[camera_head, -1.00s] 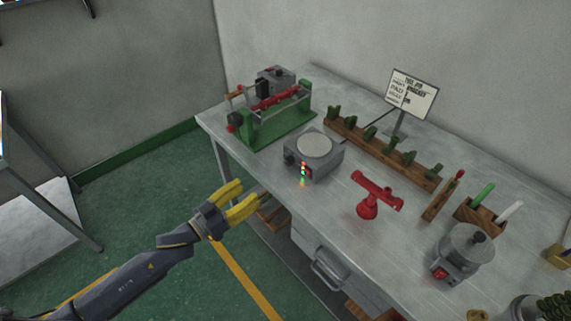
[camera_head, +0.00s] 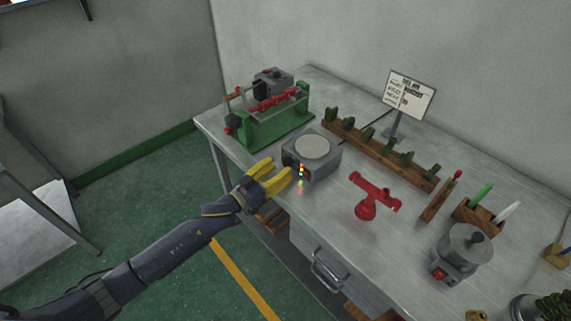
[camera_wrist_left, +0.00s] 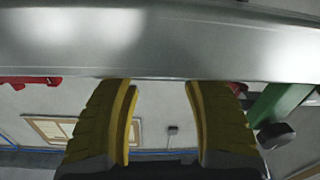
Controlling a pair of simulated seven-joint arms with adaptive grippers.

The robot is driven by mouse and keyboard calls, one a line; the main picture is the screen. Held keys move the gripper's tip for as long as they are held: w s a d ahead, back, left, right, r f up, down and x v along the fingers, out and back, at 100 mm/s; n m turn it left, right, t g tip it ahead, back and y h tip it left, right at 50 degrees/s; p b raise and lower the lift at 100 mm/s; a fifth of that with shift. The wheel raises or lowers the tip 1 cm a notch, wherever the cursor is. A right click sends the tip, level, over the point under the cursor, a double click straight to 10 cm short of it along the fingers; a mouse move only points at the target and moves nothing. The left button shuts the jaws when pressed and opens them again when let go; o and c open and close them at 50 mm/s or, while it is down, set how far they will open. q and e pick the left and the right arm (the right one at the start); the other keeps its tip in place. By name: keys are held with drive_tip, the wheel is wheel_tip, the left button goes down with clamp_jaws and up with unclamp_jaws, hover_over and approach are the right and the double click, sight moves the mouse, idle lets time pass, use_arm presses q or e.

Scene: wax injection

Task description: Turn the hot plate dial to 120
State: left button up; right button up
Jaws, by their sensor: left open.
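The hot plate (camera_head: 312,157) is a grey box with a round pale top, standing on the metal bench in the head view. Its front carries small red, yellow and green lights (camera_head: 301,170). The dial is too small to make out. My left gripper (camera_head: 279,171) has yellow fingers, open and empty, just in front and left of the hot plate's front face. I cannot tell whether it touches. In the left wrist view the two fingers (camera_wrist_left: 163,105) stand apart below the bench edge (camera_wrist_left: 160,45). My right gripper is not in view.
A green-framed machine (camera_head: 270,125) stands behind left of the hot plate. A red stand (camera_head: 368,200), a wooden rack (camera_head: 375,152), a sign (camera_head: 409,98) and a grey pot (camera_head: 467,248) are to the right. A drawer handle (camera_head: 328,275) sticks out below the bench.

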sight(285, 165)
use_arm(q)
drive_tip(key=shift+x, duration=1.65)
clamp_jaws()
